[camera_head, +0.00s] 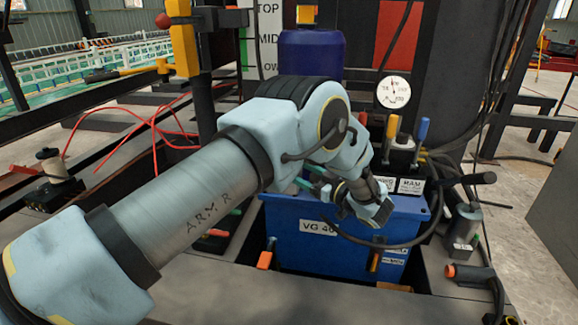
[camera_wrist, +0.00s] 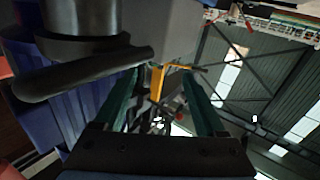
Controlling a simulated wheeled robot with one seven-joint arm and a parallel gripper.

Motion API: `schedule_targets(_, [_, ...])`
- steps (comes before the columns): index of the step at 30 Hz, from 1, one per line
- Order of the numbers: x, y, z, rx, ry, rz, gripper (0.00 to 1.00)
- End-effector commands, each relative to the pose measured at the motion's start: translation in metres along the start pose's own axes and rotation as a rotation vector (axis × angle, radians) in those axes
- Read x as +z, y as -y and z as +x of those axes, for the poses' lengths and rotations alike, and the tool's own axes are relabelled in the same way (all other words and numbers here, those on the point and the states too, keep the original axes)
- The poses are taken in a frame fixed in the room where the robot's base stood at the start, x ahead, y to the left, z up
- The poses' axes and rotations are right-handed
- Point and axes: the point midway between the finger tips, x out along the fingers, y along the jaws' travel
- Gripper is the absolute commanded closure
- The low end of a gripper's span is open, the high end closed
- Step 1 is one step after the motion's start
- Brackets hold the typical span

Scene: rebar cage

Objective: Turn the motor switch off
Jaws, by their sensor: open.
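My gripper (camera_head: 306,177) is open, with its green fingers in front of the hydraulic unit, above the blue tank (camera_head: 300,248) marked "VG 46". In the wrist view the two green fingers of my gripper (camera_wrist: 160,92) stand apart with nothing held between them. I cannot pick out the motor switch for sure in either view; my arm covers part of the unit. A yellow lever (camera_head: 392,130) and a blue lever (camera_head: 422,130) stand upright at the unit's top, right of my wrist. Small white labels (camera_head: 411,186) sit below them, one reading "RAM".
A pressure gauge (camera_head: 393,92) is above the levers. A blue drum (camera_head: 311,54) stands behind my arm. A black handle (camera_head: 475,179) sticks out to the right. A dark bar (camera_wrist: 85,75) lies close to the left finger in the wrist view. Black hoses hang at the right.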

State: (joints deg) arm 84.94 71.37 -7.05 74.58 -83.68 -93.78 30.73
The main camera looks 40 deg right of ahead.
Motion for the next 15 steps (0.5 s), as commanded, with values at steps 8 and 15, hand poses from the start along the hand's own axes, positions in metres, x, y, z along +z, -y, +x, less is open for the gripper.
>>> schedule_targets(8, [0.000, 0.000, -0.031, 0.000, 0.001, 0.000, 0.27])
schedule_targets(15, [0.000, 0.000, -0.033, -0.001, 0.000, 0.000, 0.27])
